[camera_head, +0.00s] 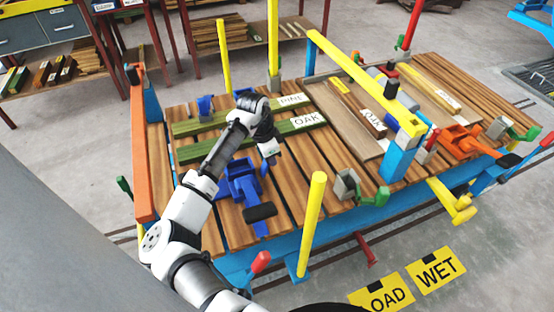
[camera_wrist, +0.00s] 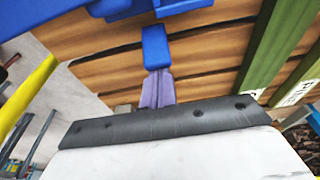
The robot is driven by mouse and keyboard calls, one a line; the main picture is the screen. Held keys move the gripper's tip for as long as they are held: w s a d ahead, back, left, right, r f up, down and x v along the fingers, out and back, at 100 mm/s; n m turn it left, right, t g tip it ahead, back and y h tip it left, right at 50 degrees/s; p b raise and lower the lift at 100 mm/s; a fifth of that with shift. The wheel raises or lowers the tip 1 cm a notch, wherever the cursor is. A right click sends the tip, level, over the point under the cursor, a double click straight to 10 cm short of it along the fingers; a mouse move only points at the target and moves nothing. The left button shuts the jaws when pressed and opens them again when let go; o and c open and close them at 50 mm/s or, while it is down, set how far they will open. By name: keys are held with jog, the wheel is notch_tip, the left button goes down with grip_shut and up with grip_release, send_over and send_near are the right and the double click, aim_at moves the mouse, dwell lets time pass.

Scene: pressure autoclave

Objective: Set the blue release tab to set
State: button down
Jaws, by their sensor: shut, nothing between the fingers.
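A blue clamp-like fixture (camera_head: 240,182) with a black-ended handle (camera_head: 260,212) sits on the slatted wooden deck, left of centre in the head view. My gripper (camera_head: 271,160) points down just above and behind this fixture; its fingers are hard to make out there. In the wrist view my gripper (camera_wrist: 158,74) is shut and empty, its narrow purple fingers together. A blue tab-like block (camera_wrist: 155,46) lies straight ahead of the fingertips, which meet or overlap its near edge in the picture. I cannot tell whether they touch. No set marking is readable.
Green boards labelled PINE (camera_head: 291,100) and OAK (camera_head: 308,121) lie behind my gripper. A yellow post (camera_head: 312,225) stands at the deck's front edge. A yellow beam (camera_head: 365,82) on blue supports crosses to the right. An orange rail (camera_head: 139,150) bounds the left.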

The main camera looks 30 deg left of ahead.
jog(key=shift+s+a+r+t, duration=0.2)
jog(key=shift+s+a+t, duration=0.1)
jog(key=shift+s+a, duration=0.2)
jog(key=shift+r, duration=0.2)
jog(key=shift+r+p, duration=0.7)
jog(key=shift+d, duration=0.1)
jog(key=w+d+p, duration=0.1)
jog(key=w+d, duration=0.2)
jog(key=w, duration=0.1)
jog(key=s+a+b+v, duration=0.1)
jog(key=b+v, duration=0.1)
jog(key=v, duration=0.8)
jog(key=shift+s+a, duration=0.15)
